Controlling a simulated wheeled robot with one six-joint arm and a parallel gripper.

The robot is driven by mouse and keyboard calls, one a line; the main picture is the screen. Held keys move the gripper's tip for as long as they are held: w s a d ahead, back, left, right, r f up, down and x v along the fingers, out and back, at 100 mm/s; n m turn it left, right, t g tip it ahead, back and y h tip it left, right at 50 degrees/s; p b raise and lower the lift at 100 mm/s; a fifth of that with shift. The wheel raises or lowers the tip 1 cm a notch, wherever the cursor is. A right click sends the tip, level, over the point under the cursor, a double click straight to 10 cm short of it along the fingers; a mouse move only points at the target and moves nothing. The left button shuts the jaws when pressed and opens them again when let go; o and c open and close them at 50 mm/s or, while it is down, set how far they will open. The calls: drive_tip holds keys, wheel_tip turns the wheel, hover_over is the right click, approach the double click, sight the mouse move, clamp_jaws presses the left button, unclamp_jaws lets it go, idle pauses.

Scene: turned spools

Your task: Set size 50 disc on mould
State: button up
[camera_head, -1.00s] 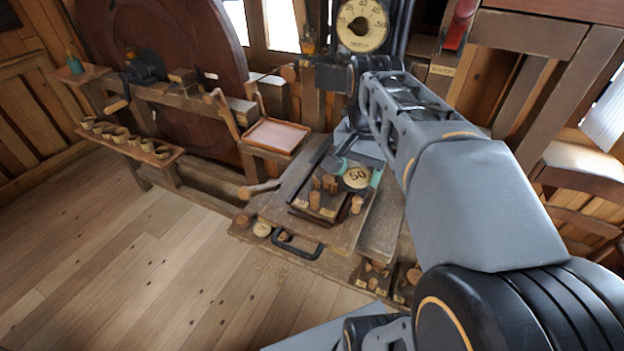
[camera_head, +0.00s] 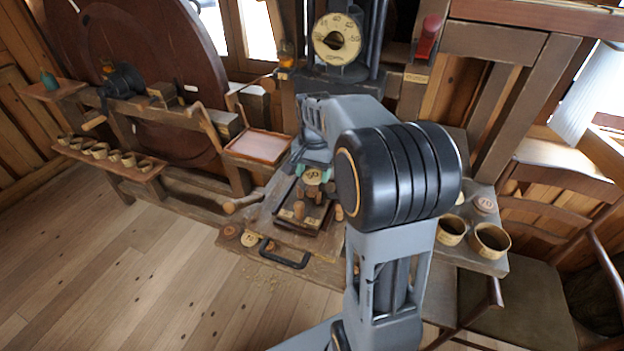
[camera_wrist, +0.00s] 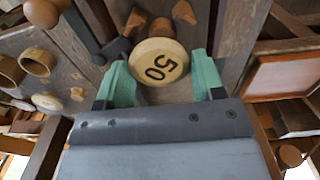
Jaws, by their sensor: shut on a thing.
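My gripper (camera_wrist: 160,78) is shut on a pale round wooden disc marked 50 (camera_wrist: 158,62), with a green finger on each side of it. In the head view the same disc (camera_head: 313,176) shows in my gripper (camera_head: 312,178) at the back of a dark tray (camera_head: 283,224) with several wooden pegs (camera_head: 299,210). I cannot tell whether the disc touches anything beneath it. I cannot make out for sure which part is the mould.
A dial (camera_head: 337,39) stands behind the bench. An empty reddish tray (camera_head: 262,146) is at its left. Cups (camera_head: 491,240) and a disc marked 70 (camera_head: 485,204) stand on the right shelf. More cups (camera_head: 115,156) line the left shelf. A black handle (camera_head: 285,256) is at the front.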

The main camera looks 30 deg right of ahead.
sight(313, 173)
drive_tip(key=f, duration=0.3)
drive_tip(key=shift+w, duration=0.25)
drive_tip(key=shift+f, duration=0.3)
drive_tip(key=shift+f, duration=0.3)
drive_tip(key=o, duration=0.9)
drive_tip(key=shift+r, duration=0.1)
